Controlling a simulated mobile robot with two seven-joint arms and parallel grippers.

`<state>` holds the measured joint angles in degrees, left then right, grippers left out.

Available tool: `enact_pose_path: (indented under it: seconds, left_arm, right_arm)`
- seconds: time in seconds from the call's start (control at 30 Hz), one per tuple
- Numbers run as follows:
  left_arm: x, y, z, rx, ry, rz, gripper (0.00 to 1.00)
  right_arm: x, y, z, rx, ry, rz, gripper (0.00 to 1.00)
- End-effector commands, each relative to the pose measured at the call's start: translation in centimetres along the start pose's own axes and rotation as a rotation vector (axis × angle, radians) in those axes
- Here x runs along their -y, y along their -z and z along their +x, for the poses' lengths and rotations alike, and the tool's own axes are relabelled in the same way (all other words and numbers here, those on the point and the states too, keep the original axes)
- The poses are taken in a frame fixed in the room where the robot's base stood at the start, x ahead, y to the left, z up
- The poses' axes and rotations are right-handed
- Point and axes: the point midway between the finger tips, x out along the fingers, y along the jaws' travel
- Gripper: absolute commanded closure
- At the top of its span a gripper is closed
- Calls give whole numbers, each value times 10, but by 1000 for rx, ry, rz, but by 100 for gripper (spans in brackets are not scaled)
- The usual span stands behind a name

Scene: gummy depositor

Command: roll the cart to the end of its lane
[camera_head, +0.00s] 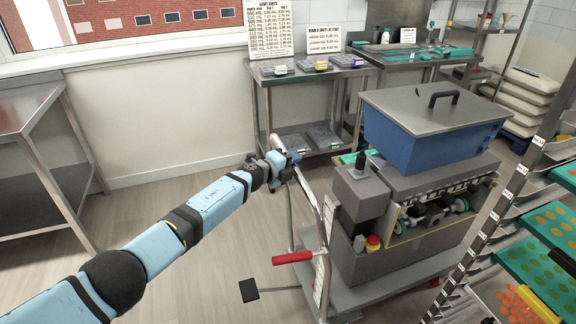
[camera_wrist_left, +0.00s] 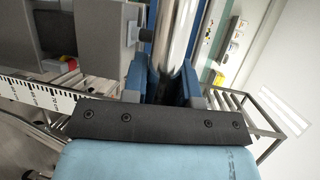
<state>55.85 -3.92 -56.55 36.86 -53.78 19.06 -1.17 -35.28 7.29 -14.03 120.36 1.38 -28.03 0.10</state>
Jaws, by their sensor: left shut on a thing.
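The cart (camera_head: 352,297) is a low grey platform on the right side of the floor in the head view. It carries a grey depositor machine (camera_head: 362,205) with a blue hopper (camera_head: 400,135) and a grey lid. An upright metal tube handle (camera_head: 313,200) rises at the cart's left end. My left gripper (camera_head: 285,163) is at the upper part of this handle. In the left wrist view its blue fingers (camera_wrist_left: 174,72) are shut around the shiny metal tube (camera_wrist_left: 176,30). My right gripper is out of view.
A red grip (camera_head: 292,257) and a black pedal (camera_head: 249,290) stick out left of the cart. A tray rack (camera_head: 490,220) stands close on the right. A steel table (camera_head: 262,82) is behind, another (camera_head: 22,110) at far left. The wooden floor between is clear.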

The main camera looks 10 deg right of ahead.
Motion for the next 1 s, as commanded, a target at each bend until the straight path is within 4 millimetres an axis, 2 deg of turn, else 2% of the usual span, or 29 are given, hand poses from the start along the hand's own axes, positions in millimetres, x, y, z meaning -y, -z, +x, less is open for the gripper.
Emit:
enact_pose_path:
  seconds: [0.03,0.3,0.33,0.4,0.43,0.77,0.87,1.0]
  left_arm:
    - [8,0,2,-1,10,0,100]
    - [8,0,1,-2,9,1,100]
    - [8,0,1,-2,9,1,69]
    - [8,0,1,-2,9,1,53]
    - [7,0,1,-2,8,1,48]
    - [4,0,-2,-3,4,2,48]
    - [6,-1,-11,-2,4,3,48]
    - [7,-1,-34,-3,3,3,48]
  right_arm:
    - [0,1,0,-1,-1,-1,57]
    - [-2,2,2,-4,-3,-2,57]
    - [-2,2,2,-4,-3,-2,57]
    - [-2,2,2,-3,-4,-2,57]
    - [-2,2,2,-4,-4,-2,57]
    - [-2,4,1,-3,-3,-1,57]
    - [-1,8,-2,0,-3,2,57]
    - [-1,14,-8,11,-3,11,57]
